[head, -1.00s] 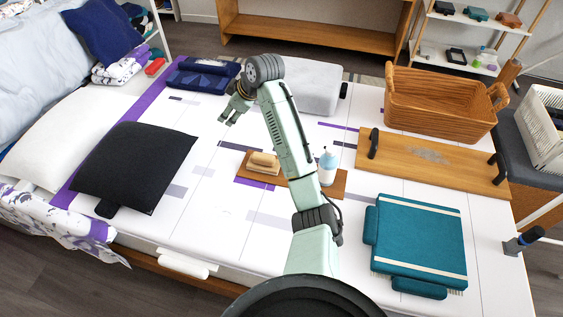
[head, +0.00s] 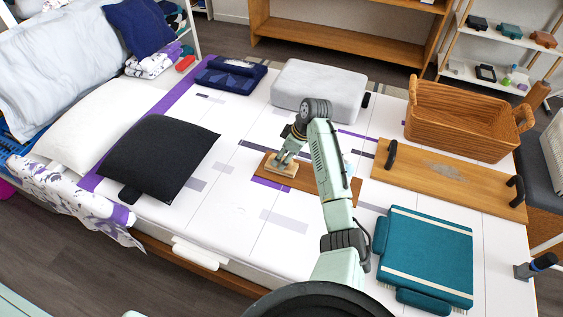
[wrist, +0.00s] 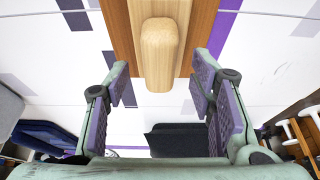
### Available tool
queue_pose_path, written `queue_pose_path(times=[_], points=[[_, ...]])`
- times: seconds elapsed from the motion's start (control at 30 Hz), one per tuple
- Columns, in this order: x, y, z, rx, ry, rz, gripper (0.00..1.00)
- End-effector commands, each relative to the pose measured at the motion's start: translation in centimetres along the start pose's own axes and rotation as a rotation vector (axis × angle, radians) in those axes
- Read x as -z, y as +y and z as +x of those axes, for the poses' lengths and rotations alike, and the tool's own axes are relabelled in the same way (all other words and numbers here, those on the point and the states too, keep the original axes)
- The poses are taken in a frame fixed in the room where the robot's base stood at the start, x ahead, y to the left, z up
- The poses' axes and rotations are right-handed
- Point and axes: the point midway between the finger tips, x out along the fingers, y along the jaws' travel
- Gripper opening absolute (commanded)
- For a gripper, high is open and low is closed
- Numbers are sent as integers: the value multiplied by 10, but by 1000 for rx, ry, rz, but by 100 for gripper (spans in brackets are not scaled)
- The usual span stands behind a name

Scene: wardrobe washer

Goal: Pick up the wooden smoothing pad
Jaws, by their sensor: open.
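In the wrist view the pad's handle (wrist: 158,58) stands upper centre, between the lines of the two fingers. My gripper (wrist: 160,82) is open and empty, with a gap on either side of the handle. I cannot tell exactly how high the fingertips are above the pad.
A black cushion (head: 160,158) lies to the left and a grey block cushion (head: 320,90) behind. A wooden board with black handles (head: 440,178), a wicker basket (head: 460,125) and a teal folded piece (head: 428,255) lie to the right. Bare white bed surface lies in front.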

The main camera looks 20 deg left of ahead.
Motion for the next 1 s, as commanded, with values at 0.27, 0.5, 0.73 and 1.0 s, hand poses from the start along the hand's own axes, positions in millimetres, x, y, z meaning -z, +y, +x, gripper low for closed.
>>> queue_pose_path(times=[0.27,0.5,0.73,1.0], points=[[0,0,20,-1,0,1,50],[0,0,20,-1,0,1,44],[0,0,20,-2,0,1,29],[0,0,20,-1,0,1,11]])
